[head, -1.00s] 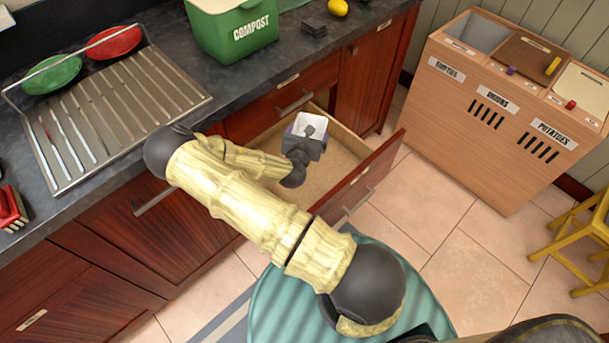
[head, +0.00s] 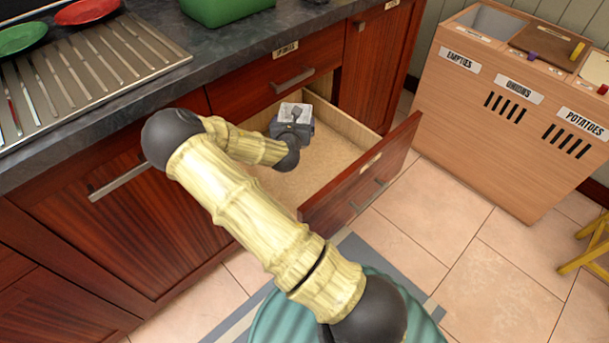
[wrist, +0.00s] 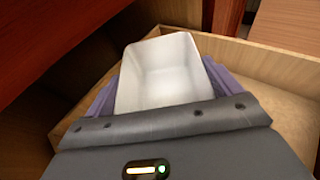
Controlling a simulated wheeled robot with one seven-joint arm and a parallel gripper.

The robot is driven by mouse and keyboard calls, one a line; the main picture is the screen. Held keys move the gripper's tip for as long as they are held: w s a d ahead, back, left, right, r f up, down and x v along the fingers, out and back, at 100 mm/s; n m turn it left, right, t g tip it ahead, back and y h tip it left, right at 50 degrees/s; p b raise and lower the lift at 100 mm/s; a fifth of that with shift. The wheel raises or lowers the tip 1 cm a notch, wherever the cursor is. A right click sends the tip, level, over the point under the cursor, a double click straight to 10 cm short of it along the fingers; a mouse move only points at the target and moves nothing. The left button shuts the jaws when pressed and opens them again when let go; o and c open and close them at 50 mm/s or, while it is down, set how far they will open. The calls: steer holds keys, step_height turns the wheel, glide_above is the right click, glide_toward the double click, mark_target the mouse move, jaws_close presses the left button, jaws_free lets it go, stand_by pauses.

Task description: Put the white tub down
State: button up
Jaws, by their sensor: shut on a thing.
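The white tub (wrist: 165,70) is open at the top and looks empty in the wrist view. In the head view the tub (head: 294,111) shows as a small pale shape at the end of my arm. My gripper (head: 292,132) is shut on the tub and holds it inside the open drawer (head: 345,115), toward its back. Purple pads show on both sides of the tub in the wrist view. The tub's underside is hidden, so I cannot tell whether it touches the drawer floor.
The drawer floor (head: 300,185) is bare in front of the tub. The drawer front (head: 365,175) stands pulled out. A green bin (head: 225,8) and a dish rack (head: 90,65) are on the counter above. A wooden sorting bin (head: 500,130) stands at the right.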

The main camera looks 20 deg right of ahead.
steer(key=f+b, duration=0.1)
steer(key=w+f+b, duration=0.1)
steer(key=b, duration=0.1)
steer(key=shift+w+f+n, duration=0.2)
steer(key=shift+w+n, duration=0.05)
steer(key=shift+n, duration=0.05)
steer(key=shift+w+y+b, duration=0.3)
steer(key=shift+w+b, duration=0.05)
steer(key=shift+b, duration=0.5)
steer(key=shift+r, duration=0.1)
step_height(320, 180, down, 6)
steer(key=b, duration=0.2)
steer(key=shift+f+b, duration=1.1)
steer(key=shift+f, duration=0.9)
steer(key=shift+f, duration=0.15)
